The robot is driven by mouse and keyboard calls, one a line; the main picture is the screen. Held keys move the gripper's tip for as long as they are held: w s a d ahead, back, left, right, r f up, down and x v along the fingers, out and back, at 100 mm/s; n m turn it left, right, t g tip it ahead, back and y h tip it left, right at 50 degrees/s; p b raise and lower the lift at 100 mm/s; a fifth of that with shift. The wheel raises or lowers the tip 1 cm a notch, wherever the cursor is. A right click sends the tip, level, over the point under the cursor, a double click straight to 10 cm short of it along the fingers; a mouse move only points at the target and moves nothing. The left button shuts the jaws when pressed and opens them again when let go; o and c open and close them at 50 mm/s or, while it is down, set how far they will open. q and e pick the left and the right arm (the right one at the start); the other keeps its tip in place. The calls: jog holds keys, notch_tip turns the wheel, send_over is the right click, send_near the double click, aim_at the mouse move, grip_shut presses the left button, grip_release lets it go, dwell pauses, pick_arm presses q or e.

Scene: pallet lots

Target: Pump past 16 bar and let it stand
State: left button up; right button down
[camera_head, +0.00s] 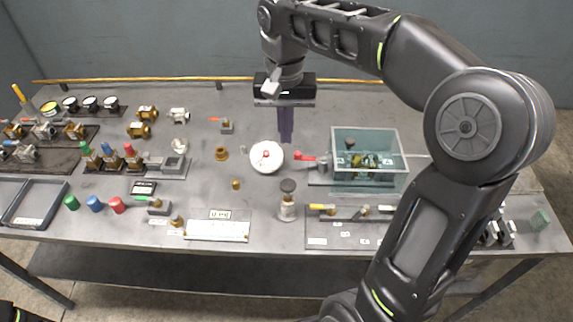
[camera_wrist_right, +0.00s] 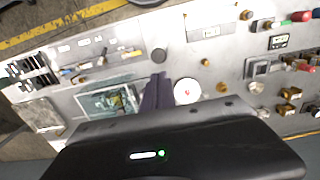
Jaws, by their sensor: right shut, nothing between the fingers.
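My right gripper (camera_head: 286,138) points down above the table with its purple fingers together and nothing between them; they also show in the right wrist view (camera_wrist_right: 157,92). A white round gauge (camera_head: 266,157) with a red centre lies just left of the fingertips; its reading is too small to tell. A red-handled valve (camera_head: 304,157) is to the right of the gauge. A pump-like post with a dark round knob (camera_head: 288,186) stands upright in front, apart from my gripper. A clear box (camera_head: 400,183) covers a brass fitting (camera_head: 368,160) on the right. My left gripper is not in view.
A white ruled plate (camera_head: 217,230) and a tool board with a yellow-handled valve (camera_head: 322,207) lie along the front. Bare table shows behind the gauge.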

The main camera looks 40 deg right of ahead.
jog(key=f+b, duration=0.1)
jog(key=b, duration=0.4)
send_near(287, 184)
notch_tip(287, 184, down, 7)
jog(key=shift+r+p, duration=0.1)
jog(key=shift+p, duration=0.55)
notch_tip(287, 184, down, 4)
jog(key=b, duration=0.3)
jog(key=shift+s, duration=0.1)
jog(key=shift+r, duration=0.1)
jog(key=shift+r, duration=0.1)
